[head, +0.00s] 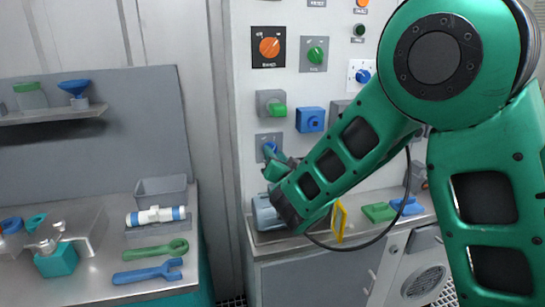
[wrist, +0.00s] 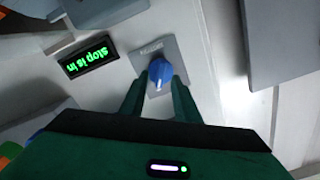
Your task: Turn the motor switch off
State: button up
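A blue rotary knob (wrist: 159,72) on a grey square plate is straight ahead in the wrist view. Its plate label is too small to read, so I cannot tell whether it is the motor switch. The knob also shows in the head view (head: 269,148), partly hidden by my gripper (head: 280,166). In the wrist view, the green fingers of my gripper (wrist: 159,84) are apart, one on each side of the knob. I cannot tell whether they touch it.
A display (wrist: 90,57) beside the knob shows green text, "stop is in". An orange knob (head: 269,47), a green knob (head: 315,53) and a blue box-shaped control (head: 310,119) are on the panel. A bench with wrenches (head: 148,272) stands left.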

jog(key=shift+w+a, duration=0.1)
jog(key=shift+w, duration=0.4)
